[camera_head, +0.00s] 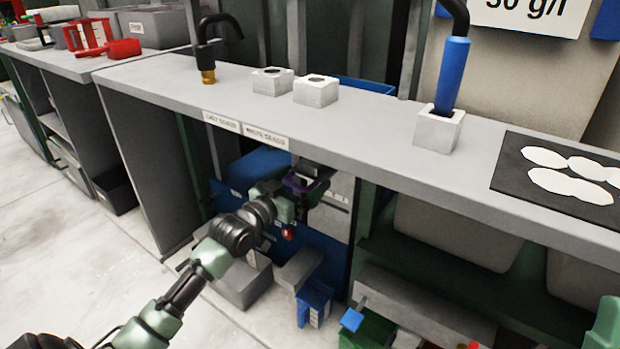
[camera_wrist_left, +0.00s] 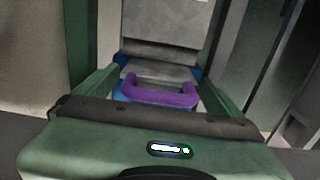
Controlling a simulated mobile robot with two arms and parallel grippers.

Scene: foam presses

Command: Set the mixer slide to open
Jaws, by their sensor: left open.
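A purple U-shaped handle (camera_wrist_left: 160,95) sits ahead of my left gripper in the left wrist view, between its two green fingers. I take it to be the mixer slide's handle, but no label on it can be read. In the head view a dark purple part (camera_head: 300,181) shows at the same place, under the bench edge. My left gripper (camera_head: 303,192) is open there, around or just short of the handle; contact cannot be told. The gripper also shows in the left wrist view (camera_wrist_left: 158,88). The slide's position is unclear.
The grey bench top (camera_head: 370,125) overhangs the gripper's area. It bears two white blocks (camera_head: 315,91) and a blue-handled tool (camera_head: 453,75) in another block. A red knob (camera_head: 288,233) and a blue lever (camera_head: 352,319) are low by the arm. The floor at left is clear.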

